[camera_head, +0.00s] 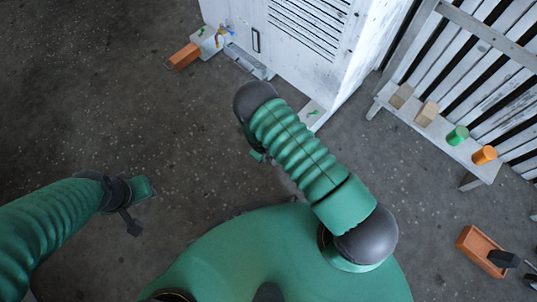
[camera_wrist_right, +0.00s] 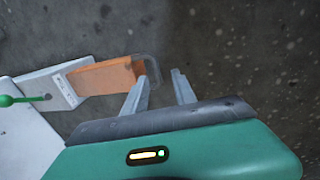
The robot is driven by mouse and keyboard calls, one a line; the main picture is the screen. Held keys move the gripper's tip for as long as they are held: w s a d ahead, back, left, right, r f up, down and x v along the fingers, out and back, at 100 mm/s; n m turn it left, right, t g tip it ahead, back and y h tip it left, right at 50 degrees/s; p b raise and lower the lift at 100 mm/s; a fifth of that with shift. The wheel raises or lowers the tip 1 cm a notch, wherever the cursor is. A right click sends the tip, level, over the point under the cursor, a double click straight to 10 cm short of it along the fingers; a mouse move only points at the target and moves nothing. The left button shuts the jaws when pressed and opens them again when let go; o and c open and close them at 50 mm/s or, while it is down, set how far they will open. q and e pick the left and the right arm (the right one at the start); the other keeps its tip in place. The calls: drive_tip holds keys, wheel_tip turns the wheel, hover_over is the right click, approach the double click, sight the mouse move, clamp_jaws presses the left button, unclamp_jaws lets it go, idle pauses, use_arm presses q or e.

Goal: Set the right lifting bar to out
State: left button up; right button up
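The right lifting bar (camera_wrist_right: 108,74) is an orange bar with a grey wire loop (camera_wrist_right: 153,68) at its end, in the right wrist view. It sticks out of a white bracket (camera_wrist_right: 48,90) beside a green ball-ended lever (camera_wrist_right: 8,100). My right gripper (camera_wrist_right: 160,76) is open, its two fingers apart near the loop; contact cannot be told. In the head view my right arm hides this bar, and only a little of the right gripper (camera_head: 257,155) shows. My left gripper (camera_head: 143,189) is low at the left, away from the housing; its fingers are unclear.
The white louvred housing (camera_head: 345,75) stands at the top. Another orange bar (camera_head: 184,56) sticks out at its left foot. A bench (camera_head: 455,148) with several small blocks and cylinders stands at right, by slatted panels. An orange tray (camera_head: 478,248) lies lower right. The left floor is clear.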

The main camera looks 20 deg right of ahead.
wheel_tip(320, 180, up, 13)
drive_tip(key=s+a+p, duration=0.1)
drive_tip(key=a+p, duration=0.1)
drive_tip(key=p, duration=0.4)
drive_tip(key=shift+a, duration=0.25)
drive_tip(key=shift+r, duration=0.1)
